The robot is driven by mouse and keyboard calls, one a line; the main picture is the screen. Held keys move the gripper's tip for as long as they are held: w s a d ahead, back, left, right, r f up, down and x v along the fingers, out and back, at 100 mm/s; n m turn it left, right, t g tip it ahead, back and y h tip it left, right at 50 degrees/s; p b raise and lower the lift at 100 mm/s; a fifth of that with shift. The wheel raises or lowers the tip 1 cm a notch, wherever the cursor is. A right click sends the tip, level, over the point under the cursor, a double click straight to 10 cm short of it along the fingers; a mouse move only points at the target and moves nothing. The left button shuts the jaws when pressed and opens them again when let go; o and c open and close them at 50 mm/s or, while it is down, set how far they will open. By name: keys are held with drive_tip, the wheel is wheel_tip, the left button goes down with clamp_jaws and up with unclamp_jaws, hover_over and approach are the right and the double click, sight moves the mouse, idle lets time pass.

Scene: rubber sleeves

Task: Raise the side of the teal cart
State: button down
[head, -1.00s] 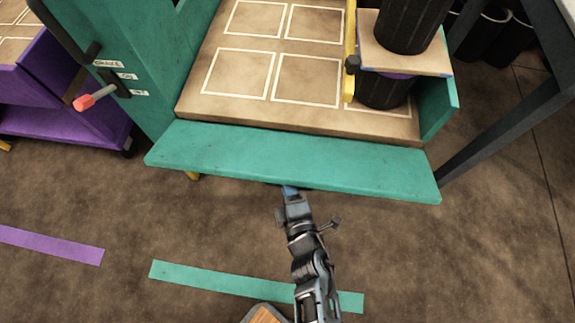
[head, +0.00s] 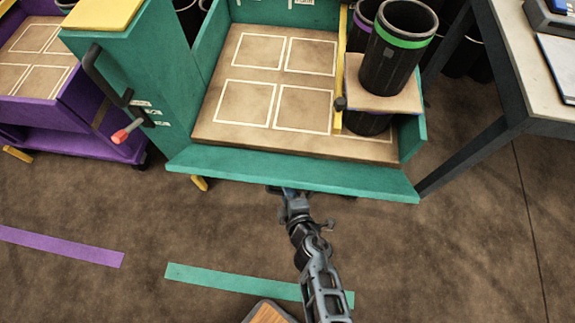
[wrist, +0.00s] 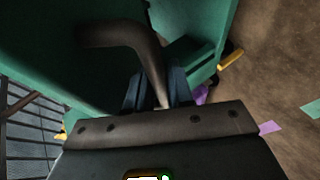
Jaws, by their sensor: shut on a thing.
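The teal cart (head: 140,75) stands at the top of the head view, with its front side (head: 300,175) folded outward and down along the deck's near edge. My gripper (head: 291,193) is at the middle of that side's lower edge, partly hidden under it. In the wrist view, my gripper (wrist: 160,92) is shut on a dark bent handle (wrist: 122,34), its two blue-grey fingers on either side of the bar. Teal panels fill the wrist view behind the handle.
The cart's deck (head: 215,128) has white outlined squares, a yellow bar (head: 343,60) and black rolls (head: 392,55) on a board at the right. A purple cart (head: 70,110) stands left, a grey table (head: 530,70) right. The floor in front is open, with teal (head: 230,281) and purple tape.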

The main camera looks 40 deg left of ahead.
sight(291, 170)
drive_tip(key=shift+w+a+r+p, duration=0.1)
drive_tip(key=shift+w+r+p, duration=0.15)
drive_tip(key=shift+r+p, duration=0.5)
drive_tip(key=shift+w+a+r+p, duration=0.1)
drive_tip(key=shift+p, duration=0.35)
drive_tip(key=shift+w+a+r+p, duration=0.2)
drive_tip(key=shift+w+r+p, duration=0.15)
drive_tip(key=shift+r+p, duration=0.3)
drive_tip(key=shift+w+a+r+p, duration=0.15)
drive_tip(key=shift+w+r+p, duration=0.15)
drive_tip(key=shift+r+p, duration=0.3)
drive_tip(key=w+a+r+p, duration=0.2)
drive_tip(key=w+r, duration=0.1)
drive_tip(key=shift+w+a+r, duration=0.3)
drive_tip(key=shift+w+a, duration=0.05)
drive_tip(key=shift+w, duration=0.2)
drive_tip(key=shift+w+a+r, duration=0.3)
drive_tip(key=shift+w, duration=0.25)
drive_tip(key=shift+w+r, duration=0.1)
drive_tip(key=shift+w, duration=0.05)
